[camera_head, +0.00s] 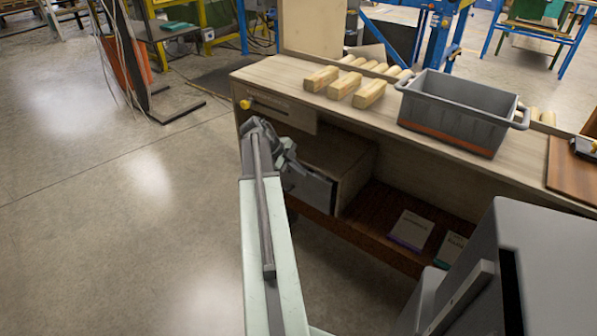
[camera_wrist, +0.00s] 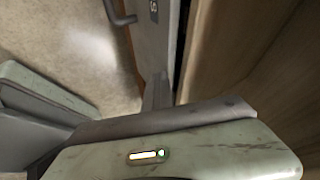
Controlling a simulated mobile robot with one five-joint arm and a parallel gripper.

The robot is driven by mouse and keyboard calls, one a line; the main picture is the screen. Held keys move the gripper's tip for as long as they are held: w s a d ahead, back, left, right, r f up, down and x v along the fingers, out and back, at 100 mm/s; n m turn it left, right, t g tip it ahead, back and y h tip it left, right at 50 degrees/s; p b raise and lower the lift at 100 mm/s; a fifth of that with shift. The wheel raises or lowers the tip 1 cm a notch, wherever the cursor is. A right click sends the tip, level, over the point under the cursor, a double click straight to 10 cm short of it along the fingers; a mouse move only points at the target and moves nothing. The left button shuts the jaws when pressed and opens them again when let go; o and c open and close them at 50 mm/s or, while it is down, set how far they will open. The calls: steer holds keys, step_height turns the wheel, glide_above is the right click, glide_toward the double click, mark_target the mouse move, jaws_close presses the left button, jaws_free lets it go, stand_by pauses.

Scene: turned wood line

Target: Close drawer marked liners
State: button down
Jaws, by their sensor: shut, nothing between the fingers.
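A grey drawer front (camera_head: 312,190) is set in a low wooden cabinet under the bench, partly hidden by my arm in the head view. In the wrist view the grey drawer front (camera_wrist: 157,40) shows a dark handle (camera_wrist: 121,12) and part of a dark label, too cut off to read. A narrow dark gap runs between this front and the wood beside it. My gripper (camera_head: 292,160) is shut and empty, close to the drawer front. Its fingers (camera_wrist: 157,92) show beside the front's edge; I cannot tell if they touch it.
The workbench (camera_head: 385,118) carries wooden blocks (camera_head: 342,86) and a grey crate (camera_head: 460,105). An upper wooden drawer (camera_head: 280,108) is at its left end, near a yellow item (camera_head: 245,104). Booklets (camera_head: 411,230) lie on the lower shelf.

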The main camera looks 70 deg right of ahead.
steer(key=w+a+r+p, duration=0.6)
steer(key=a+r+p, duration=0.1)
steer(key=r+p, duration=0.1)
steer(key=shift+a, duration=0.2)
